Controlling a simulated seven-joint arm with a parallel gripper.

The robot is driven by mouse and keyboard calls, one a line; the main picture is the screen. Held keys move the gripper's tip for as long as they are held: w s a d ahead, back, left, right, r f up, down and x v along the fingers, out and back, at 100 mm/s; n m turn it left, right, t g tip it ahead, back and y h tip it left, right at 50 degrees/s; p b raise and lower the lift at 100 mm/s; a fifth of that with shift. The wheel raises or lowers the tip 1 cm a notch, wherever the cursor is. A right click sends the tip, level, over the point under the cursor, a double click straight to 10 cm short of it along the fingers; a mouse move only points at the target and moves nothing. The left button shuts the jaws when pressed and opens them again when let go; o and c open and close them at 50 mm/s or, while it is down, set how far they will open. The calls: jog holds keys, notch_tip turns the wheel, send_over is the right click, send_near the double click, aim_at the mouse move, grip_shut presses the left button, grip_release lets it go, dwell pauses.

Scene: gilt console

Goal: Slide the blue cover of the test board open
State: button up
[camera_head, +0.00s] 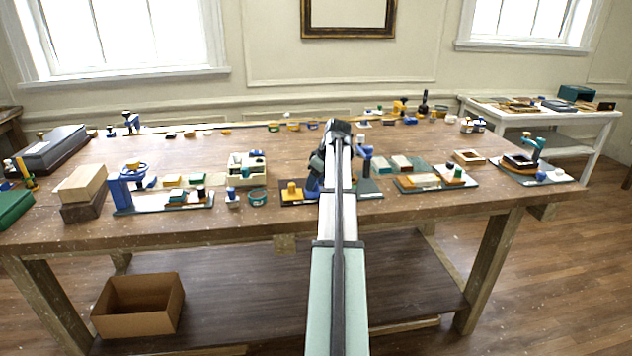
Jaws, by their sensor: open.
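My arm reaches over the front edge of the workbench, and my gripper (318,162) is a small dark shape beside the arm's end. Its fingers are small and partly hidden, close above a dark board (298,199) near the front edge. This board carries a yellow block (291,190) and a blue piece (313,185) just below my gripper. The blue piece may be the cover of the test board, but it is too small to tell. I cannot tell whether the gripper touches it. My arm hides the board's right side.
On the left are a blue clamp-like device (120,188) and a cream box (247,166). A board with coloured blocks (435,181) lies on the right. A teal stand (533,150) is at the far right. The bench's middle (200,150) is mostly clear.

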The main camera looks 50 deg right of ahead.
jog(key=shift+f, duration=0.1)
jog(key=shift+c, duration=0.3)
grip_shut()
dwell(0.4)
